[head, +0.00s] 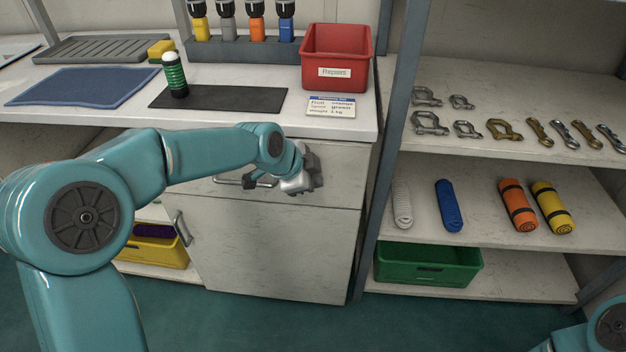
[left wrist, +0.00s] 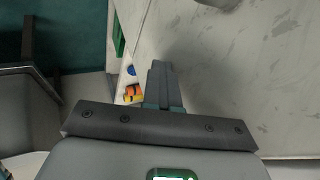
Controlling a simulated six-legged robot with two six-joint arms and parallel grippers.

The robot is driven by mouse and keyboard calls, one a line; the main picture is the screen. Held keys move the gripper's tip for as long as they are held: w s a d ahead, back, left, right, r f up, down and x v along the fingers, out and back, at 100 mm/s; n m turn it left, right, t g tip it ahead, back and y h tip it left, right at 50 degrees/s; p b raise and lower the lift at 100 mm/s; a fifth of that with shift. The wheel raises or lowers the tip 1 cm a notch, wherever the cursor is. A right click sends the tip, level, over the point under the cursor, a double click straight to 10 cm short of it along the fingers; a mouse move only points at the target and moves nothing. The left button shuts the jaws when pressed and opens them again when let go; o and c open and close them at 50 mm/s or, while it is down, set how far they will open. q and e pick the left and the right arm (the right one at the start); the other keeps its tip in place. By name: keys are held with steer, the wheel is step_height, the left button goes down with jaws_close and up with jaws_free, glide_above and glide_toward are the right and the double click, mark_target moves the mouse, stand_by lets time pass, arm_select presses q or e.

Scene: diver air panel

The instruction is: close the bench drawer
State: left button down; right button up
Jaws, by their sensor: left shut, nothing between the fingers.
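The bench drawer (head: 340,187) is the pale, scuffed front under the worktop in the head view, with a metal bar handle (head: 228,181) partly behind my left arm. Its front looks about flush with the cabinet door below; I cannot tell whether a small gap is left. My left gripper (head: 313,168) is shut and empty, at the drawer front to the right of the handle. Whether it touches is unclear. In the left wrist view the closed fingers (left wrist: 161,85) point along a pale scuffed surface. My right gripper is out of view.
On the worktop (head: 225,124) stand a red bin (head: 337,57), a dark mat (head: 225,98) and a green-banded cylinder (head: 175,75). A grey post (head: 391,125) and shelves stand close on the right. A cabinet door (head: 280,250) with a handle lies below the drawer.

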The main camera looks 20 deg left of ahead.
arm_select(q)
steer(key=shift+w+a+r, duration=0.1)
steer(key=shift+w+r, duration=0.1)
steer(key=shift+w, duration=0.05)
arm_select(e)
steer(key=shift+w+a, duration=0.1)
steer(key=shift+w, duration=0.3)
